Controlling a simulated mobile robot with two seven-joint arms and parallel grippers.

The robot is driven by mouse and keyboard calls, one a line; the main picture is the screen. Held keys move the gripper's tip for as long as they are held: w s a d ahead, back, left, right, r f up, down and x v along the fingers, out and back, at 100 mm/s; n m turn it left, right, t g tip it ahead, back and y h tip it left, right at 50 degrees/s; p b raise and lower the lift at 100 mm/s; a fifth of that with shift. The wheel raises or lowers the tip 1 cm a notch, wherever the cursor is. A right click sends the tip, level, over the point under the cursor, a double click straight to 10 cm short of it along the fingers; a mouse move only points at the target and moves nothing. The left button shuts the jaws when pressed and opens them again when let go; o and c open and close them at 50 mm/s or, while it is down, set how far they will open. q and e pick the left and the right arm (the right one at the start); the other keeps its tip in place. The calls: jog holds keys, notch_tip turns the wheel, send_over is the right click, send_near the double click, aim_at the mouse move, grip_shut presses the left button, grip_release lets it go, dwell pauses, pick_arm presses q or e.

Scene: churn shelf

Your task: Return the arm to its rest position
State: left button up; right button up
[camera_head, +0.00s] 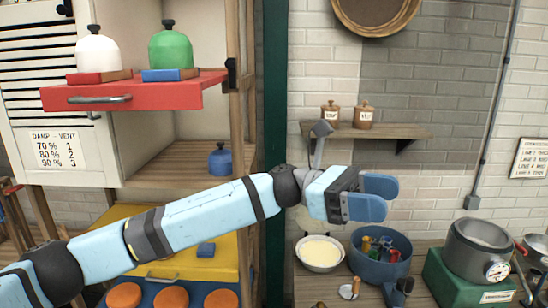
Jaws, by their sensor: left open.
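My left arm comes in from the lower left and reaches across to the middle of the picture. Its left gripper (376,197) is at the arm's end, above the counter and in front of the brick wall. Its two blue fingers are apart and nothing shows between them. The gripper touches nothing that I can see. My right gripper is not in view.
A red pulled-out shelf (190,93) holds a white churn (97,54) and a green churn (171,50). A blue churn (220,160) stands lower. Below the gripper are a cream bowl (320,252), a blue pot (378,268) and a gauge pot (478,250).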

pick_arm(q)
jog(key=w+a+f+m+t+y, duration=0.1)
jog(key=w+a+f+m+t, duration=0.1)
jog(key=a+f+m+t, duration=0.55)
jog(key=w+a+f+m+t, duration=0.2)
jog(key=a+f+m+t, duration=0.1)
jog(key=f+m+t, duration=0.85)
jog(key=w+a+f+m+t+y, duration=0.1)
jog(key=a+f+m+t, duration=0.4)
jog(key=f+m+t, duration=0.5)
jog(key=s+a+f+n+g+y, duration=0.3)
jog(key=s+a+f+n+y, duration=0.2)
jog(key=f, duration=0.8)
jog(key=s+a+f+n+g+y, duration=0.2)
jog(key=s+a+f+n+y, duration=0.4)
jog(key=s+a+f+n, duration=0.6)
jog(key=s+a+f, duration=0.2)
jog(key=s, duration=0.2)
jog(key=shift+s+a+f+g, duration=0.2)
jog(key=shift+s+a+g, duration=0.15)
jog(key=shift+s+g, duration=0.05)
